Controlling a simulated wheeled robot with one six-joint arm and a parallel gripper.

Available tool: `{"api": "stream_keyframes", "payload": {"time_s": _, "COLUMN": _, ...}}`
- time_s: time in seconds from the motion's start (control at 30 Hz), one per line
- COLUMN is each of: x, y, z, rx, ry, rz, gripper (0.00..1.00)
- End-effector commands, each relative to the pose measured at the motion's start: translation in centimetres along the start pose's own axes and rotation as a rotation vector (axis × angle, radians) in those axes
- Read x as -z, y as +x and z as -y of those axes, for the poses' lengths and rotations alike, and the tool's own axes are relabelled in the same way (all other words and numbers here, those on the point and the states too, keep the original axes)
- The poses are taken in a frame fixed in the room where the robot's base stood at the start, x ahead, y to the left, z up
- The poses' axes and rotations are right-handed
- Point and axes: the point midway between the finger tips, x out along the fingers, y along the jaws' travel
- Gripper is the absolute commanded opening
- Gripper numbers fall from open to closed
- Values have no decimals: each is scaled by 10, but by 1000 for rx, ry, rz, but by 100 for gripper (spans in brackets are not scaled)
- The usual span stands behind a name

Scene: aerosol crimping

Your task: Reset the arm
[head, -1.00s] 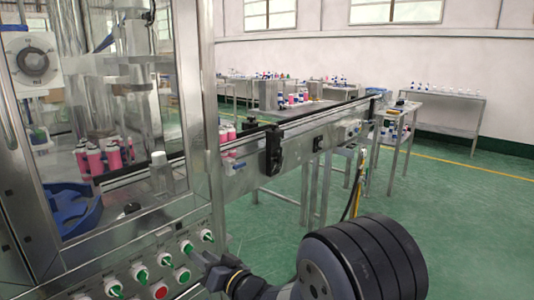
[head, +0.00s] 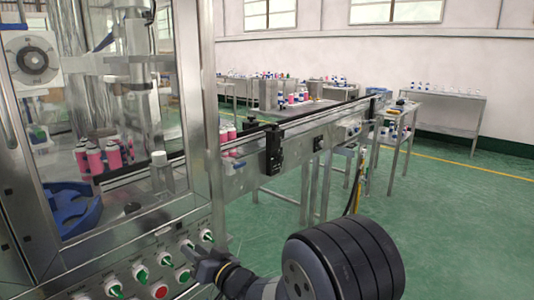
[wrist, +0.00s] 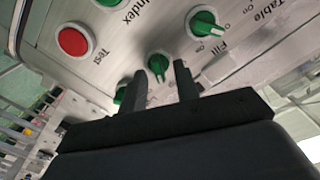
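My gripper (head: 203,263) is at the lower middle of the head view, in front of the machine's control panel (head: 150,245). In the wrist view its two dark fingers (wrist: 161,75) stand apart with nothing between them. A green knob (wrist: 158,65) shows just beyond the fingertips; I cannot tell whether they touch it. Another green knob (wrist: 205,22), near the labels "Fill" and "Table", is up and to the right. A red button (wrist: 73,41) near the label "Test" is at the upper left.
The glass-fronted machine (head: 100,120) holds pink cans (head: 94,160) and a blue part (head: 68,208). A conveyor (head: 300,132) runs from it to the back right. Tables with bottles stand farther off. The green floor (head: 450,240) on the right is clear.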

Motion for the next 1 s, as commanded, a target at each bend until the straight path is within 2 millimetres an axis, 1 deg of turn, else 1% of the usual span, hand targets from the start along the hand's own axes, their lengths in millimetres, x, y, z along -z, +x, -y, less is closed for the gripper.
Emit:
{"api": "stream_keyframes", "payload": {"time_s": 0.4, "x": -1, "y": -2, "z": 1, "rx": -1, "ry": -365, "rz": -1, "gripper": 30}}
{"api": "stream_keyframes", "payload": {"time_s": 1.0, "x": -2, "y": -2, "z": 4, "rx": -2, "ry": -867, "rz": 0, "gripper": 30}}
